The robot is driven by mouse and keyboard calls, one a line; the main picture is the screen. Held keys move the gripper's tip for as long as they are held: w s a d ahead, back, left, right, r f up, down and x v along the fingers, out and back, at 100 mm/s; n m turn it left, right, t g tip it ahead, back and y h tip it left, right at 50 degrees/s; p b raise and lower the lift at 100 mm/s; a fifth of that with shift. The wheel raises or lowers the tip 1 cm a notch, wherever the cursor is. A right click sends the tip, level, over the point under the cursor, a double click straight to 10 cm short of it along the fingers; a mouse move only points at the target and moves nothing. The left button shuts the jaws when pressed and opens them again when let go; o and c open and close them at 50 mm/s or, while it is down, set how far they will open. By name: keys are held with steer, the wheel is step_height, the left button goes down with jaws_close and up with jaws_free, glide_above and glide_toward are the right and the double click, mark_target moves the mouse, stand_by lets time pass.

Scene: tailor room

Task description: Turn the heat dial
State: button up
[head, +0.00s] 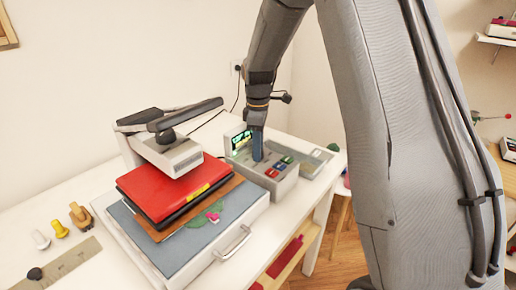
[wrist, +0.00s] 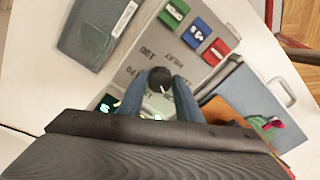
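The heat dial is a round black knob (wrist: 160,76) with a pale pointer mark, on the grey top of a control box (head: 272,178). Printed numbers and the word HEAT lie beside it in the wrist view. My gripper (head: 257,158) points down at the box top, and its blue fingers hide the dial in the head view. In the wrist view the fingers (wrist: 160,84) stand on either side of the knob, very close to it. I cannot tell whether they press on it.
Green, blue and red buttons (wrist: 196,33) sit beside the dial, and a lit green screen (head: 241,140) stands behind it. A press with a black handle (head: 178,115) and a red folder (head: 170,184) on a grey case (head: 200,238) are to the left. A grey flat item (wrist: 98,30) lies nearby.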

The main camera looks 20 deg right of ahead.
steer(key=c, duration=0.5)
steer(key=shift+c, duration=0.2)
steer(key=shift+m, duration=0.4)
steer(key=m, duration=1)
steer(key=shift+w+r+m+p, duration=0.1)
steer(key=shift+w+m+p, duration=0.05)
steer(key=shift+m+p, duration=0.25)
steer(key=o, duration=1)
steer(key=shift+o, duration=0.2)
